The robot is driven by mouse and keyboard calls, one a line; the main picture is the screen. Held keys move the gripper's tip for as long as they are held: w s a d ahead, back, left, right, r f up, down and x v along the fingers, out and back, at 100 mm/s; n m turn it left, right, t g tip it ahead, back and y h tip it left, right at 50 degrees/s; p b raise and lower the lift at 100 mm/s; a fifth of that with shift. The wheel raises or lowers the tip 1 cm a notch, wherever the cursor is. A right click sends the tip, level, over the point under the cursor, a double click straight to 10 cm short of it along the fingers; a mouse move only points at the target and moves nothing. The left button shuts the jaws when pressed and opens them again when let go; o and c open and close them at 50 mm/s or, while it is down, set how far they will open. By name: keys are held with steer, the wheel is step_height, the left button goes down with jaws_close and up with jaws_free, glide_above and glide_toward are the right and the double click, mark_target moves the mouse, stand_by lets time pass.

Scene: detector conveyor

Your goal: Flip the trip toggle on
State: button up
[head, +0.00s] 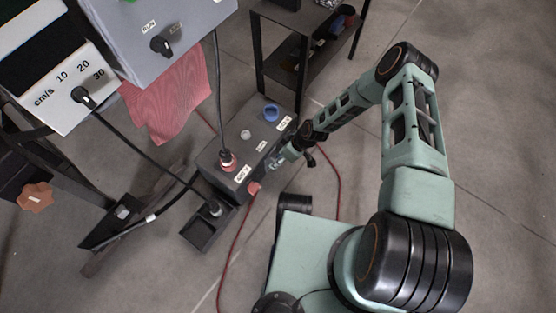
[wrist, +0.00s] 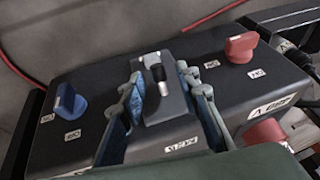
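A dark control box (head: 218,171) stands in the middle of the head view, and its top fills much of the wrist view (wrist: 65,160). In the wrist view a small toggle (wrist: 157,73) with a silver upper part and dark tip stands on a raised grey block (wrist: 168,103). The label near it is too blurred to read surely. My gripper (wrist: 163,84) is open, with one finger on each side of the toggle and block; I cannot tell whether they touch. In the head view my gripper (head: 275,160) is at the box's right side, and the toggle is not clearly visible there.
The box also carries a blue knob (wrist: 67,100) and a red knob (wrist: 241,46), with a red part (wrist: 265,133) at its side. A grey panel (head: 185,40), a speed-dial panel (head: 65,95), and a black shelf (head: 290,70) stand nearby. Red cables lie on the floor.

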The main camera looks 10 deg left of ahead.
jaws_close()
steer(key=shift+r, duration=0.1)
stand_by(0.4)
steer(key=shift+w+a+r+g+h, duration=0.15)
steer(key=shift+g+h, duration=0.1)
steer(key=shift+h, duration=0.35)
steer(key=shift+s+a+r+g+h, duration=0.1)
steer(key=shift+g+h, duration=0.15)
steer(key=shift+h, duration=0.35)
steer(key=shift+w+a+r+m+g+h, duration=0.15)
steer(key=shift+g+h, duration=0.25)
steer(key=shift+h, duration=0.55)
steer(key=shift+w+a+r+m+g+h, duration=0.15)
steer(key=shift+r+g+h, duration=0.2)
steer(key=shift+h, duration=0.6)
steer(key=shift+s, duration=0.1)
